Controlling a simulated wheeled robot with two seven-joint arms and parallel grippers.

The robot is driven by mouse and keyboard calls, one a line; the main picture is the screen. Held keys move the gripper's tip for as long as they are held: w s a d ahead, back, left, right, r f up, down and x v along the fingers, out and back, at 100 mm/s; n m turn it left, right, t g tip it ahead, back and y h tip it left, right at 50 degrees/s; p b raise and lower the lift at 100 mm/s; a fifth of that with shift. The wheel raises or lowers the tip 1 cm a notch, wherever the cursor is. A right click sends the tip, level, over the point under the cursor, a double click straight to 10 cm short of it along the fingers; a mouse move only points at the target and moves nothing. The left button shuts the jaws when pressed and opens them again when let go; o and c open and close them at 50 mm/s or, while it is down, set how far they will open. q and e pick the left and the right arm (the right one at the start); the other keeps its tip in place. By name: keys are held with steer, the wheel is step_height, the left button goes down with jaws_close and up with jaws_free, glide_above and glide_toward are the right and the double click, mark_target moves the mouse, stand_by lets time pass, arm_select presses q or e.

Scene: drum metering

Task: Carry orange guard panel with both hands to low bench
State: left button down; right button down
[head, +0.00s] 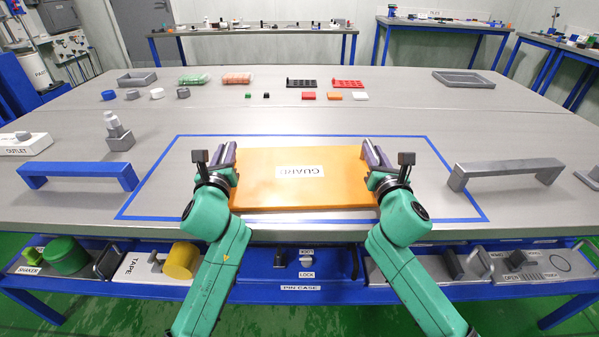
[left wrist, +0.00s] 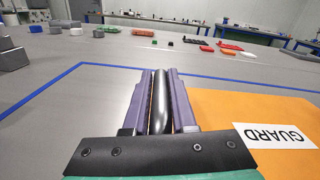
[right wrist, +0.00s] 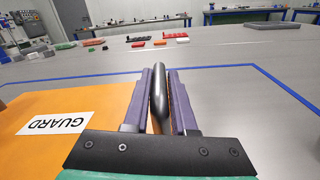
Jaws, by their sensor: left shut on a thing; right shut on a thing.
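The orange guard panel (head: 300,190) lies flat, or nearly so, inside the blue outline on the grey bench (head: 350,120). Its GUARD label reads upside down in the head view. My left gripper (head: 228,152) is shut on a dark bar handle (left wrist: 159,90) at the panel's left edge. My right gripper (head: 372,152) is shut on a matching handle (right wrist: 159,85) at its right edge. I cannot tell whether the panel touches the bench or is slightly above it.
A blue handle (head: 75,170) stands left of the outline and a grey handle (head: 506,168) right of it. Small blocks, trays and racks sit farther back. A blue shelf (head: 290,290) with drawers and a green container (head: 66,255) is below the front edge.

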arm_select(q)
steer(key=shift+d, duration=0.15)
arm_select(e)
steer(key=shift+a, duration=0.2)
